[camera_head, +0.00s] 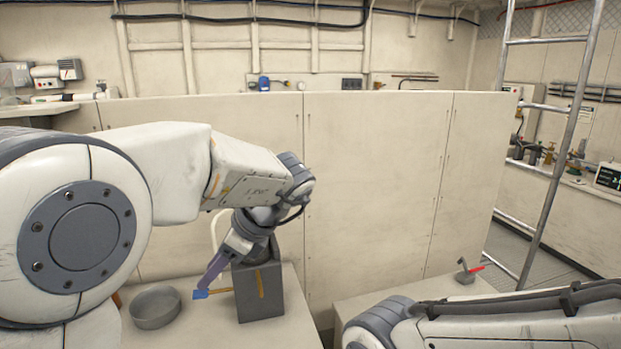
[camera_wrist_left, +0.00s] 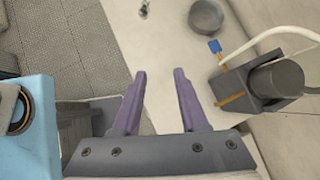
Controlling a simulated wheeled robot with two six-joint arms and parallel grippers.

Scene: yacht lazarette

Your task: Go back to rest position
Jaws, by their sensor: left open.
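My left gripper (camera_head: 212,272) reaches down over the bench on the left side of the head view, with a purple finger showing beside a dark grey box (camera_head: 262,300). In the left wrist view my left gripper (camera_wrist_left: 160,73) has its two purple fingers apart and nothing between them. In that view the box (camera_wrist_left: 232,92) stands to the right of the fingers. A blue tab (camera_head: 200,294) on a short orange rod sticks out from the box's left side. My right arm comes in at the lower right of the head view; its gripper is out of view.
A round grey bowl (camera_head: 156,308) sits on the bench left of the box. A small grey item with a red handle (camera_head: 475,268) lies on the right-hand bench. A tall cream panel (camera_head: 375,180) stands behind. A metal ladder (camera_head: 560,150) is at the right.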

